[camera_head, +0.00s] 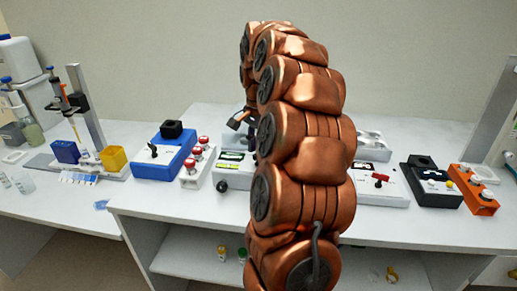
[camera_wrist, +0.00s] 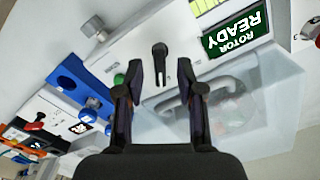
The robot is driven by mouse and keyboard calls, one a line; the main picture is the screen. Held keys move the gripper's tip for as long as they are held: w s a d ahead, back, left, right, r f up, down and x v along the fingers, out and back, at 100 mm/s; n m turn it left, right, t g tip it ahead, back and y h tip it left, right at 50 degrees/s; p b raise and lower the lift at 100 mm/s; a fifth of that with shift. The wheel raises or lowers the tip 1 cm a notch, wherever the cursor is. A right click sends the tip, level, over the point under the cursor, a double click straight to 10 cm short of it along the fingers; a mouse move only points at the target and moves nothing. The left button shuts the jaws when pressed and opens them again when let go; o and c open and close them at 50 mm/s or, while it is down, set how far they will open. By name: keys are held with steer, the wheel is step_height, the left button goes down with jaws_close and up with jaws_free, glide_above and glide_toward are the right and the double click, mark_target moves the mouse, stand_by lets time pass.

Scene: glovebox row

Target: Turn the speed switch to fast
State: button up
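A white device shows in the wrist view with a green "ROTOR READY" display (camera_wrist: 236,34), seen upside down. A black lever switch (camera_wrist: 160,50) is on its white panel, pointing roughly along the picture's vertical. I cannot read a speed label beside it. My gripper (camera_wrist: 160,72) is open and empty, with one finger on each side of the switch's lower end in the picture; whether they touch it cannot be told. In the head view a white device with a green display (camera_head: 231,156) stands partly hidden behind my arm, and my gripper is mostly hidden there too.
A green button (camera_wrist: 119,79) and a grey knob (camera_wrist: 94,27) sit near the switch. A clear lid or box (camera_wrist: 255,105) lies beside the panel. On the bench stand a blue device (camera_head: 165,158), red-topped buttons (camera_head: 196,160), a black device (camera_head: 432,183) and an orange one (camera_head: 478,192).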

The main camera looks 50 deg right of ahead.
step_height(320, 180, up, 6)
steer(key=shift+f, duration=0.1)
steer(key=shift+r, duration=0.45)
steer(key=shift+a, duration=0.1)
stand_by(0.6)
